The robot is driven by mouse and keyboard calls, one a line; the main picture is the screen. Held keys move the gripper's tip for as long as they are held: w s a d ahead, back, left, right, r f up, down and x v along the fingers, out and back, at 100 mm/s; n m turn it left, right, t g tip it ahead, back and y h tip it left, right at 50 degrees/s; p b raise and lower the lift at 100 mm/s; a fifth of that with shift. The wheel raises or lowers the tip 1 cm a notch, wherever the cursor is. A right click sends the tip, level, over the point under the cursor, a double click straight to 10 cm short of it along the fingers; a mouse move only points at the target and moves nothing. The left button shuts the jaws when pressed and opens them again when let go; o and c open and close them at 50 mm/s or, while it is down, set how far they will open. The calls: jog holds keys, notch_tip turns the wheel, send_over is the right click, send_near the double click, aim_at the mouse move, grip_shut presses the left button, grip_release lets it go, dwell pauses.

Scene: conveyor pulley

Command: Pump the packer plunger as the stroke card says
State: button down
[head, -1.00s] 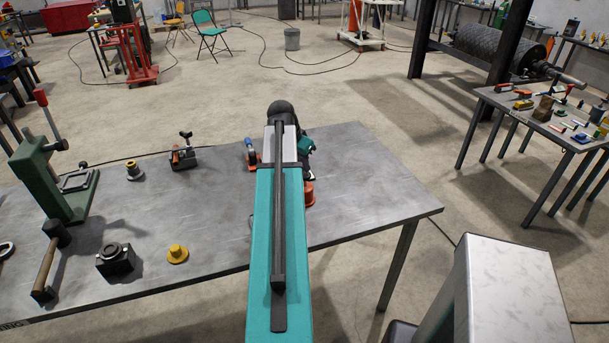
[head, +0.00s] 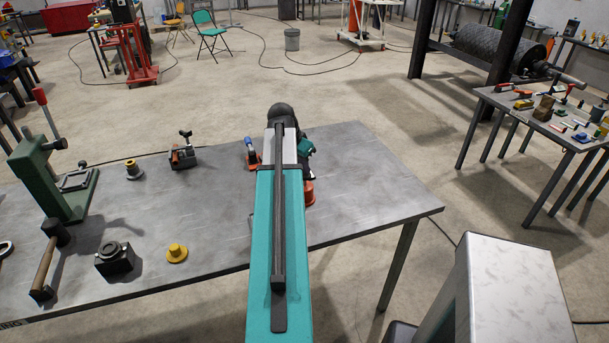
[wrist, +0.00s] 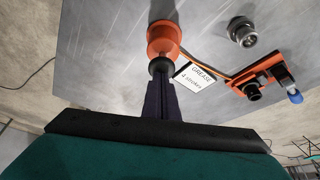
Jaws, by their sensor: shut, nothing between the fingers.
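The packer, an orange cylinder (wrist: 163,38) with a dark round plunger knob (wrist: 159,66), stands on the grey bench. In the head view its orange body (head: 309,193) shows partly behind my arm. A white stroke card (wrist: 196,74) lies beside it, reading "GREASE" and, in small print, what looks like "4 strokes". My gripper (wrist: 160,80) is shut and empty, its dark fingers pointing at the knob. The fingertips are at or very near the knob; I cannot tell whether they touch. In the head view my arm hides the fingers.
An orange tool with a blue tip (wrist: 265,80) and a round metal fitting (wrist: 241,32) are near the packer. On the bench's left are a green press (head: 45,175), a mallet (head: 47,262), a black block (head: 114,260) and a yellow flanged piece (head: 177,252). The bench's right end is clear.

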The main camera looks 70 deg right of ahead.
jog(key=shift+f+b, duration=0.4)
jog(key=shift+f, duration=0.6)
jog(key=shift+r, duration=0.1)
dwell(0.4)
jog(key=shift+r+p, duration=0.95)
jog(key=shift+r, duration=0.6)
jog(key=shift+f+b, duration=0.8)
jog(key=shift+f, duration=0.7)
dwell(0.7)
jog(key=shift+r+p, duration=0.85)
jog(key=shift+r, duration=0.65)
jog(key=shift+r+p, duration=1.4)
jog(key=shift+r, duration=1.1)
